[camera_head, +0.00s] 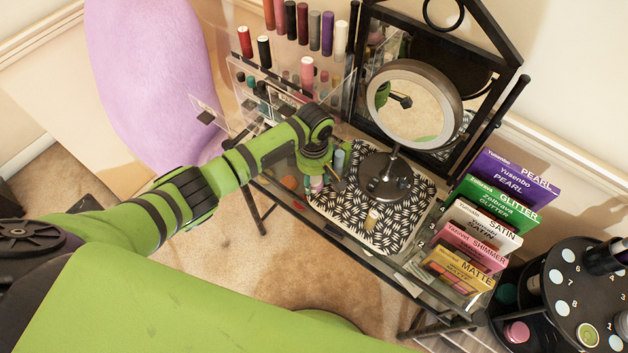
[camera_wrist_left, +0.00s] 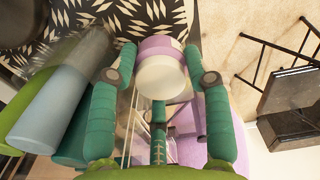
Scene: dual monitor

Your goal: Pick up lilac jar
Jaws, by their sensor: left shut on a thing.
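The lilac jar (camera_wrist_left: 160,45), with a lilac band and pale, whitish parts, sits between the two green fingers of my left gripper (camera_wrist_left: 160,77) in the left wrist view. The fingers are shut on it from both sides. In the head view my left gripper (camera_head: 326,168) is small and partly hidden by its own wrist, at the left edge of the black-and-white patterned mat (camera_head: 341,206). The jar is hard to make out there. I cannot tell whether it touches the surface below. My right gripper is not in view.
Grey-blue and green cylinders (camera_wrist_left: 50,100) stand close beside the left finger. A round mirror (camera_head: 412,105) stands on the mat. A clear organizer with lipsticks (camera_head: 303,22) is behind. Several upright palette boxes (camera_head: 483,222) and a black round stand (camera_head: 590,285) are at right.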

